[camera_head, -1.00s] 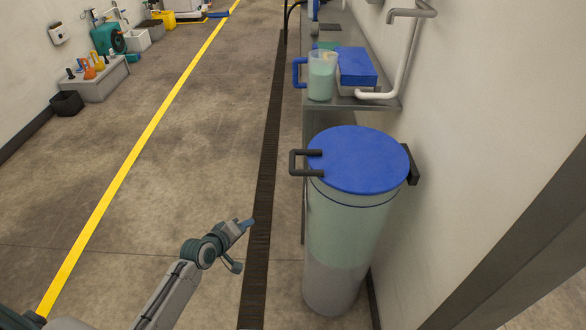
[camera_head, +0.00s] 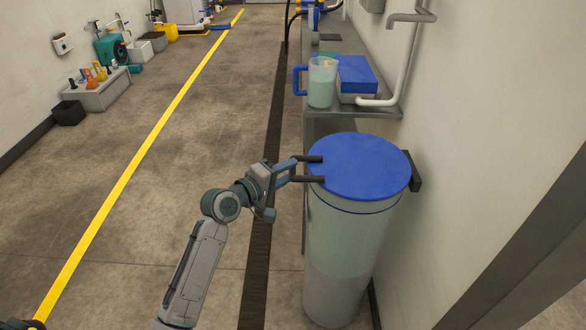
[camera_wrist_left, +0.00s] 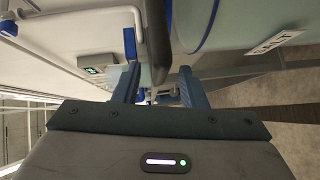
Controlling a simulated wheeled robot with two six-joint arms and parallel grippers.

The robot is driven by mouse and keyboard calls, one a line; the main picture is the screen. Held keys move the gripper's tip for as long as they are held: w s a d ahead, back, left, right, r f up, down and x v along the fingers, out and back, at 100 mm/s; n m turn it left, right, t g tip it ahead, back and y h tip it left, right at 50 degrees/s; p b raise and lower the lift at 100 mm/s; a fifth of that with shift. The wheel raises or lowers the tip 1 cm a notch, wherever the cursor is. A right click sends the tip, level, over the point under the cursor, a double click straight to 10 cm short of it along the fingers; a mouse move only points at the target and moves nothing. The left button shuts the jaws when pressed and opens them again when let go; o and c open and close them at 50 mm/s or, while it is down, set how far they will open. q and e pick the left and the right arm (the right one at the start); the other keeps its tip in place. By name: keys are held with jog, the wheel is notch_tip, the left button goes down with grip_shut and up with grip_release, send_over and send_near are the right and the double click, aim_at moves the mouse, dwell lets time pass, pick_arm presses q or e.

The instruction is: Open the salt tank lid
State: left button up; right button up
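The salt tank (camera_head: 340,235) is a tall, translucent pale green cylinder standing by the right wall. Its round blue lid (camera_head: 362,165) lies flat and shut on top. A dark U-shaped handle (camera_head: 312,180) sticks out from the lid's left side. My left gripper (camera_head: 291,170) is at the outer bar of this handle and partly hides it. In the left wrist view, the fingers of my left gripper (camera_wrist_left: 158,88) are apart, with the dark handle bar (camera_wrist_left: 155,45) between them and gaps beside it.
A metal counter (camera_head: 370,112) behind the tank holds a jug (camera_head: 322,82) and a blue-lidded box (camera_head: 357,75). A dark bracket (camera_head: 415,172) sits between lid and wall. A floor drain (camera_head: 262,250) runs left of the tank. Open floor lies further left.

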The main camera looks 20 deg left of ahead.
pick_arm(q)
jog(key=shift+x, duration=1.35)
grip_shut()
jog(key=shift+r, duration=0.15)
